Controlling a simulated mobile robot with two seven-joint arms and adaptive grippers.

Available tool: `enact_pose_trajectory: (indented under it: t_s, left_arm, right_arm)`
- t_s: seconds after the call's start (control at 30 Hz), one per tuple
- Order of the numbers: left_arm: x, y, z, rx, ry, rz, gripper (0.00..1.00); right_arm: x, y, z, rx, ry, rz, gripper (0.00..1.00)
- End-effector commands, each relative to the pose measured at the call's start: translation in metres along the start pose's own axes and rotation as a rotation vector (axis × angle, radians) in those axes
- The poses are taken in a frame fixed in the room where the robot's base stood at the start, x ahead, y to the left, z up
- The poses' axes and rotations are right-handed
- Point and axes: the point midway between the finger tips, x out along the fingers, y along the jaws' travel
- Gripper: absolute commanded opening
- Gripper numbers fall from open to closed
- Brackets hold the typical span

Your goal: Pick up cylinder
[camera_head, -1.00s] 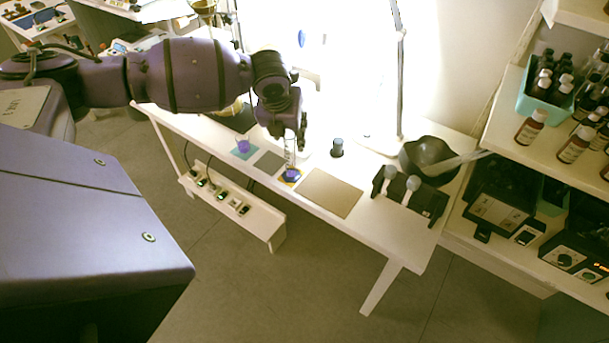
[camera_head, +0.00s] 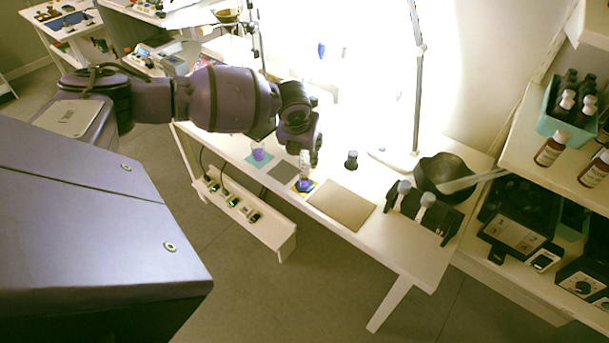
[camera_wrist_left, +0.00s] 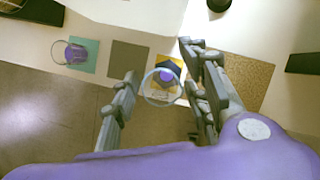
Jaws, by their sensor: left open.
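A clear glass cylinder with purple-blue liquid at its bottom (camera_head: 304,184) stands upright on a small yellow mat (camera_head: 314,184) on the white bench. In the left wrist view its round rim and dark base show (camera_wrist_left: 163,88) between my fingers. My left gripper (camera_head: 312,156) is open and points down at the cylinder, with one finger on each side. I cannot tell whether either finger touches the glass. The upper part of the cylinder is partly hidden by the gripper in the head view. My right gripper is not in view.
A beaker of purple liquid (camera_head: 258,153) stands on a teal mat to the left. A dark-capped bottle (camera_head: 351,159), a brown board (camera_head: 341,205), a black rack (camera_head: 424,212) and a dark bowl (camera_head: 445,178) are to the right. A lamp stand (camera_head: 417,100) rises behind.

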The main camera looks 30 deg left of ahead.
Motion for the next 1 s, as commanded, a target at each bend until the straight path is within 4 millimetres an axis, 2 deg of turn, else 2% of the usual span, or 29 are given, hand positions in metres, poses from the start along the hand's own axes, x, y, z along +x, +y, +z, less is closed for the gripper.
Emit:
enact_pose_trajectory:
  t_s: [0.07,0.37,0.77,1.0]
  left_arm:
    - [0.000,0.000,0.000,0.000,0.000,0.000,0.40]
    - [-0.001,0.000,0.000,0.000,0.000,0.000,0.00]
    - [-0.002,0.000,0.001,-0.001,-0.001,0.000,0.00]
    - [-0.021,0.000,0.010,-0.001,-0.004,0.000,0.00]
  right_arm:
    - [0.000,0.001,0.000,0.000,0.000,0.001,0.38]
    - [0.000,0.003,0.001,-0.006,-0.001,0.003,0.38]
    - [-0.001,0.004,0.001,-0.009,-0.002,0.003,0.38]
    - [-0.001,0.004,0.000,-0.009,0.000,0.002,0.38]
